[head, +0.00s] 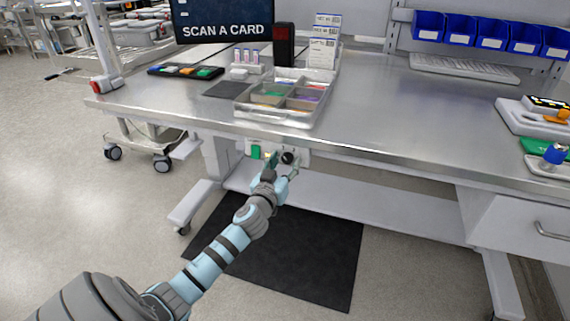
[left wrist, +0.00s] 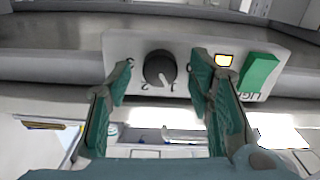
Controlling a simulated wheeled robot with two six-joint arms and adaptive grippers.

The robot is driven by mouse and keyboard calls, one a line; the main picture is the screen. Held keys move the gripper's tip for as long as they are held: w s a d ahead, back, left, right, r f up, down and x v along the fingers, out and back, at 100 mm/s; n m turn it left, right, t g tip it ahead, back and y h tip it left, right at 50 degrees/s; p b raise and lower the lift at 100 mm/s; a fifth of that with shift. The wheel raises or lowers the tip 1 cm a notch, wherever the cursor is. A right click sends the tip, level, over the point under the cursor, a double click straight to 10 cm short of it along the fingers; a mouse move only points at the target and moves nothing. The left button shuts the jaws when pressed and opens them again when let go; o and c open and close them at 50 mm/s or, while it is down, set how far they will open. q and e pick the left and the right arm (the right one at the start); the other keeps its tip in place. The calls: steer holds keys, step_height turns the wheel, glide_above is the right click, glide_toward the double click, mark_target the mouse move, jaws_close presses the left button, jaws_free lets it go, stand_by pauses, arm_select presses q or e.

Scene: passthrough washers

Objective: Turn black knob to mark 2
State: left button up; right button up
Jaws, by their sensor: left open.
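The black knob (head: 288,158) is on a pale control panel under the bench's front edge. In the left wrist view the knob (left wrist: 159,69) shows face-on, with a light pointer line toward the lower right of its face. A mark 2 is printed at its lower left in that view and what looks like a 1 at its lower right; other marks are unclear. My left gripper (head: 280,168) is in front of the panel. In the left wrist view its open fingers (left wrist: 162,76) stand on either side of the knob, apart from it. My right gripper is not in view.
A green switch (head: 256,152) with a lettered label and a small lit indicator (left wrist: 224,60) sit beside the knob on the same panel. The bench edge overhangs the panel. A compartment tray (head: 243,110) stands above on the bench. A black mat (head: 330,262) lies on the floor below.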

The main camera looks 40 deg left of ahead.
arm_select(q)
steer(key=c, duration=0.9)
jaws_close()
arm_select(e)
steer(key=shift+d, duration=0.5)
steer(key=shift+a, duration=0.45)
